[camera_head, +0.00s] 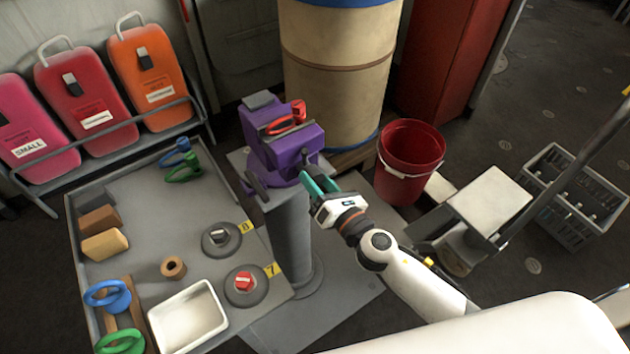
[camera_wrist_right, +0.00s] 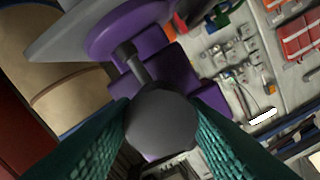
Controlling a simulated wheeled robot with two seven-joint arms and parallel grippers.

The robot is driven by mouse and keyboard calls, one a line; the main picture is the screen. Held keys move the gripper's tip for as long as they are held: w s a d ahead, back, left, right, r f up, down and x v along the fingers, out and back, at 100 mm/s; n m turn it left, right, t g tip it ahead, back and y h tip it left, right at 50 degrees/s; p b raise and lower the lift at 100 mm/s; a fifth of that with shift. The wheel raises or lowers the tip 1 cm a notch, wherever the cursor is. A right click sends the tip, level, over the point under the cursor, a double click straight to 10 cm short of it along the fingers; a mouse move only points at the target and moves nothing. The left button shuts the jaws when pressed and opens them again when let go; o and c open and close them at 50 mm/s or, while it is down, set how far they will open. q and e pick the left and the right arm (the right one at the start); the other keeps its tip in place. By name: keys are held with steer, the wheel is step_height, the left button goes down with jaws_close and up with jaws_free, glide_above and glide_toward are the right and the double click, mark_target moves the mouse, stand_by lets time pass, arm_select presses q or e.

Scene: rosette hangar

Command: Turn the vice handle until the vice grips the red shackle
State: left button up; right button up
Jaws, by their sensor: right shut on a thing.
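The purple vice (camera_head: 292,150) stands on a grey pedestal (camera_head: 290,235) in the upper middle of the head view. My left gripper is not in view.
A grey tray table (camera_head: 205,205) with coloured shackles, blocks and a white bin (camera_head: 188,318) lies left of the pedestal. A tan drum (camera_head: 338,75) stands behind the vice. A red bucket (camera_head: 410,160) and a grey crate (camera_head: 575,195) are to the right.

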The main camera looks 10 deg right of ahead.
steer(key=shift+m, duration=0.7)
steer(key=m, duration=0.2)
steer(key=shift+m, duration=0.3)
steer(key=m, duration=0.2)
steer(key=shift+r+m, duration=0.1)
steer(key=shift+m, duration=0.2)
steer(key=m+p, duration=0.1)
steer(key=m, duration=0.4)
steer(key=shift+w+r, duration=0.1)
steer(key=m, duration=0.3)
